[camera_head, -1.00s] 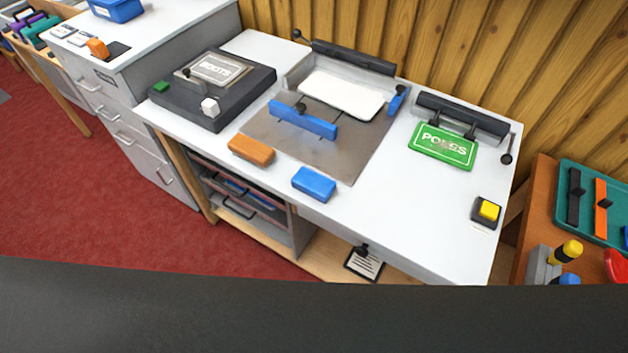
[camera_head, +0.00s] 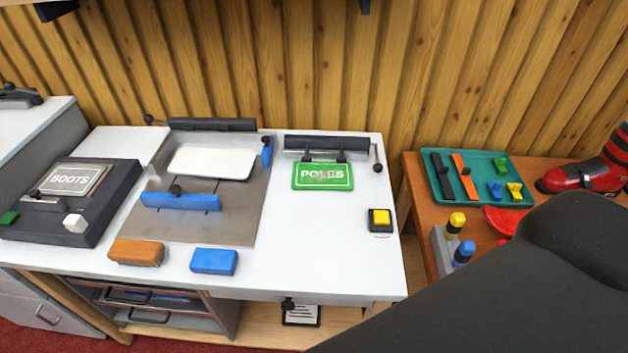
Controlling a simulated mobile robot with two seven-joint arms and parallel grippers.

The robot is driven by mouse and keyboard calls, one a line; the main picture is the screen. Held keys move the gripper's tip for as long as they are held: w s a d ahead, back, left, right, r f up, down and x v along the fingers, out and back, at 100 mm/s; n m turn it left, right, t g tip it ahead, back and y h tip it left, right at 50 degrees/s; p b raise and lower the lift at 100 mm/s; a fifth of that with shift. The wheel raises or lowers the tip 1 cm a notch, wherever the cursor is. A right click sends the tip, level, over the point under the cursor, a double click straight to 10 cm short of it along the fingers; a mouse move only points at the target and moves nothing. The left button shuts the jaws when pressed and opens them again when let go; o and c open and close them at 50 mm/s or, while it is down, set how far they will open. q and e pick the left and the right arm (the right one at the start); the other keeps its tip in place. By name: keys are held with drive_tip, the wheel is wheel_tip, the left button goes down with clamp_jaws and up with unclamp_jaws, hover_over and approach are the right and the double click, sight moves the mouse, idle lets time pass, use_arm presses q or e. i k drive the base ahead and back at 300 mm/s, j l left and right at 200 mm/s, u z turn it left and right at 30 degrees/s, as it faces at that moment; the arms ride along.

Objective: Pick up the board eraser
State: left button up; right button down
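Two eraser-sized blocks lie near the front edge of the white bench (camera_head: 330,255). One is an orange-brown block (camera_head: 136,252) with a greyish, rough-looking lower edge. The other is a plain blue block (camera_head: 214,262) just to its right. I cannot tell for certain which is the board eraser; the orange-brown one looks like a block with a pad or bristles beneath. Nothing touches either block. Neither of my grippers is in view. A large dark part of my body covers the bottom right corner.
Behind the blocks is a metal plate (camera_head: 225,228) with a blue bar (camera_head: 180,201). A dark BOOTS fixture (camera_head: 110,195) stands left, a green POLES plate (camera_head: 322,176) and yellow button (camera_head: 380,217) right. A brown side table holds a teal tray (camera_head: 483,200).

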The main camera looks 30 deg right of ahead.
sight(207, 261)
drive_tip(key=k+l+z, duration=0.2)
drive_tip(key=z, duration=0.2)
drive_tip(key=k+l+z, duration=0.25)
drive_tip(key=z, duration=0.15)
